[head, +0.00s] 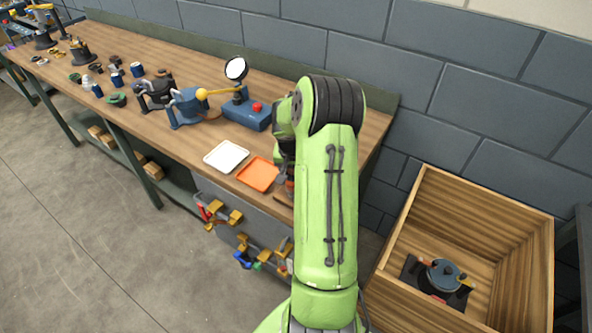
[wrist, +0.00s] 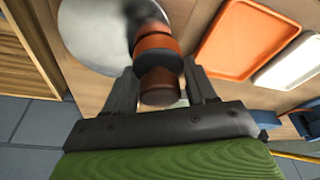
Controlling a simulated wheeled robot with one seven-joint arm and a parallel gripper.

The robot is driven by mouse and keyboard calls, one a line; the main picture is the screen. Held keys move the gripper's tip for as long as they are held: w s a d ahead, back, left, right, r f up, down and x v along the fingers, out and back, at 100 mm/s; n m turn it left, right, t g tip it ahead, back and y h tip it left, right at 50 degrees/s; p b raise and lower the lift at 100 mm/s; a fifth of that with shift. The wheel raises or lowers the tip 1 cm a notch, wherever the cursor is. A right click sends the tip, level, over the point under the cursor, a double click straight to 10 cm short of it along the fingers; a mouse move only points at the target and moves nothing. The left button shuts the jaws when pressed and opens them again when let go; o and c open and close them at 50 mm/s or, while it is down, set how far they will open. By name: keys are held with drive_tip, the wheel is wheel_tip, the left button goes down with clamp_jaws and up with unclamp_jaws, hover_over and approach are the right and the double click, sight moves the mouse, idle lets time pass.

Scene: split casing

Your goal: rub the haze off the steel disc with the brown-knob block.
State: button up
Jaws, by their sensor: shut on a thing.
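The steel disc (wrist: 90,38) lies flat at the upper left of the wrist view, its far part cut off by the frame edge. A blurry greyish patch (wrist: 146,9) shows on it beside the block. The block (wrist: 156,45) is orange and dark, with a brown knob (wrist: 160,88). My gripper (wrist: 160,70) is shut on the knob, a finger on each side. The block is over the disc's right part; I cannot tell whether it touches. In the head view my arm hides the disc and most of the gripper.
An orange tray (head: 258,174) and a white tray (head: 226,156) lie left of my arm. A blue device (head: 248,112) with a red button stands behind them. Several pots and jars fill the bench's left. A wooden crate (head: 540,235) holding a pot (head: 443,275) stands right.

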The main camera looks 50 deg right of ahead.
drive_tip(key=r, duration=0.1)
drive_tip(key=r+p, duration=0.1)
drive_tip(key=r, duration=0.2)
drive_tip(key=shift+s+d+r+p, duration=0.1)
drive_tip(key=shift+s+r+p, duration=0.05)
drive_tip(key=shift+s+p, duration=0.2)
drive_tip(key=shift+w+r+p, duration=0.2)
drive_tip(key=shift+r+p, duration=0.25)
drive_tip(key=shift+r, duration=0.2)
drive_tip(key=shift+d+p+v, duration=0.25)
drive_tip(key=shift+p+v, duration=0.55)
drive_tip(key=shift+v, duration=0.4)
drive_tip(key=shift+w, duration=0.1)
